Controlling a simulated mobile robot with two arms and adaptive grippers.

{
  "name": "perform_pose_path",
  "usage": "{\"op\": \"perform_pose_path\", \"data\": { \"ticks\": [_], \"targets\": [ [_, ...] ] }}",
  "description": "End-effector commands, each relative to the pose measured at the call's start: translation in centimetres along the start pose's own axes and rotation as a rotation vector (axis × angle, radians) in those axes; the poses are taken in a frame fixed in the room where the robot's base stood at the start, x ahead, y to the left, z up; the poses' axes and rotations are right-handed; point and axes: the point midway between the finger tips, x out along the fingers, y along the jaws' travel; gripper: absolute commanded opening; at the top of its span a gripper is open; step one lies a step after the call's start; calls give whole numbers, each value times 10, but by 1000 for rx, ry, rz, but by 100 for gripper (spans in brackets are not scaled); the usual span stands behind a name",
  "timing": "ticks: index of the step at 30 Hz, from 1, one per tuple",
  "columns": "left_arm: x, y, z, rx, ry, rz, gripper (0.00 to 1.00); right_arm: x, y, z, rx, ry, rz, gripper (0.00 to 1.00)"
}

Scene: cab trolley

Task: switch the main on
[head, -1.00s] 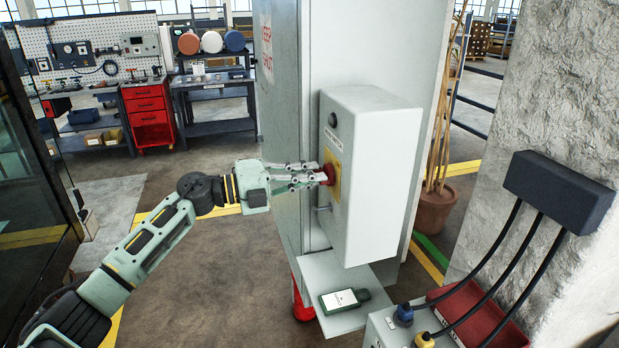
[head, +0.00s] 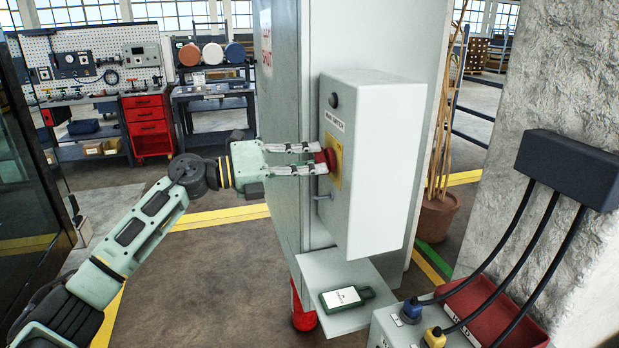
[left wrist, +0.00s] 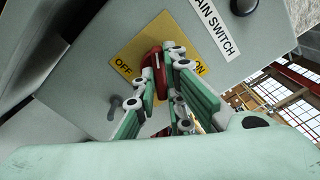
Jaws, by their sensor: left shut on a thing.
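The main switch box (head: 375,165) is a light grey cabinet with a label reading MAIN SWITCH. On its front is a yellow plate (head: 333,152), marked OFF and ON in the left wrist view (left wrist: 128,48). A red rotary handle (head: 326,160) sits on the plate; in the left wrist view the red handle (left wrist: 153,62) stands between the two words, its exact pointing partly hidden by fingers. My left gripper (head: 318,159) is shut on the handle, one finger above and one below it in the head view. My right gripper is not in view.
A small grey-green labelled device (head: 346,298) lies on a shelf (head: 350,270) below the box. Cables run from a dark block (head: 568,167) to a cabinet with a red tray (head: 490,310) at lower right. A black knob (head: 334,100) sits above the switch label.

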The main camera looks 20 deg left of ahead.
Motion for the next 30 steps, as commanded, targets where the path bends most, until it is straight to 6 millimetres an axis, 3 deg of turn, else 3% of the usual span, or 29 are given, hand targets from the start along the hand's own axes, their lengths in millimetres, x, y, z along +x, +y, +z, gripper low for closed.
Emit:
{"op": "perform_pose_path", "data": {
  "ticks": [1,15,30],
  "targets": [
    [0,6,-4,47,2,1,0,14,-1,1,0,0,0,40],
    [0,6,-4,493,4,1,0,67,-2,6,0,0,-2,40],
    [0,4,-3,883,5,1,0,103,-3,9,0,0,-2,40]
  ]
}}
